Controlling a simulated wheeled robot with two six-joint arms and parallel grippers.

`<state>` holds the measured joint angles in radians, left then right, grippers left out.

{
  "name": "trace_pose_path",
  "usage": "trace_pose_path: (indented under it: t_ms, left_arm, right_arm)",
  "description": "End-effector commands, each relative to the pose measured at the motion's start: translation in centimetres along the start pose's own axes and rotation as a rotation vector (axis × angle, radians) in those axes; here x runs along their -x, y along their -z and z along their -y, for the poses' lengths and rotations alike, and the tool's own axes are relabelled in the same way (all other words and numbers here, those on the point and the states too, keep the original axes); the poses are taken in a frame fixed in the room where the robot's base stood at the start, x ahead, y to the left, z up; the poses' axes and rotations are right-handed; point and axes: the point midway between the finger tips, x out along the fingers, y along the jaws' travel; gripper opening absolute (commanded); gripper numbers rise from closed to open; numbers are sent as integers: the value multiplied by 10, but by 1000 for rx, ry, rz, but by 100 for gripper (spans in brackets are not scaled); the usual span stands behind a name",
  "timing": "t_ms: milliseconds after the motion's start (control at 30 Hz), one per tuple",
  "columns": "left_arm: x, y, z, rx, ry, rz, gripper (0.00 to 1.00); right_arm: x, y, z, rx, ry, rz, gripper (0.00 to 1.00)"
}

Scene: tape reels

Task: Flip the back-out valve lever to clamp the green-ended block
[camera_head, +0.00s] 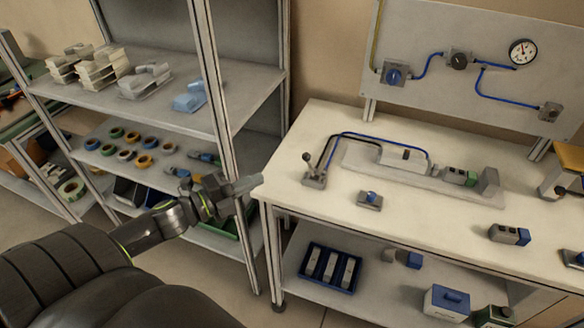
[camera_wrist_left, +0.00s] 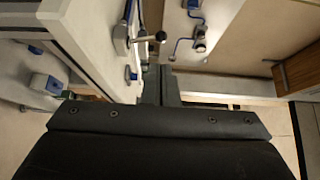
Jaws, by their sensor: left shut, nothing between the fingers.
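The valve with its dark ball-ended lever (camera_head: 308,160) stands at the left end of the white bench top (camera_head: 300,220). The lever also shows in the left wrist view (camera_wrist_left: 152,37). Blue and black hoses run from the valve to a grey cylinder (camera_head: 404,157) on a long base plate. The block with green on it (camera_head: 455,175) lies on that plate between the cylinder and a grey stop (camera_head: 488,182). My left gripper (camera_head: 250,184) is shut and empty at the bench's left edge, left of the lever and apart from it. My right gripper is out of view.
A small box with a blue button (camera_head: 370,199) sits in front of the base plate. A blue-ended block (camera_head: 510,235) lies further right. A shelf rack (camera_head: 222,110) stands close behind my left arm. A panel with a gauge (camera_head: 522,52) rises behind the bench.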

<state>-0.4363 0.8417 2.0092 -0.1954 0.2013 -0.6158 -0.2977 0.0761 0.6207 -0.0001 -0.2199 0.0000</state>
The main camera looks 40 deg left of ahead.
Motion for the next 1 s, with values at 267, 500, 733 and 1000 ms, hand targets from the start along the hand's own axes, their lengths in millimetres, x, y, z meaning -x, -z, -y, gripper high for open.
trace_pose_path:
  t_ms: [267,500,733,1000]
  left_arm:
    - [-16,0,0,-1,0,0,0]
    - [-28,-2,6,0,9,5,0]
    - [-40,-1,6,0,8,4,0]
    - [-68,-1,8,4,6,4,0]
  right_arm:
    - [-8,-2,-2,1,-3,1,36]
    - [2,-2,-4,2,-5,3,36]
    - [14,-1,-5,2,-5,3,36]
    - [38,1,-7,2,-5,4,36]
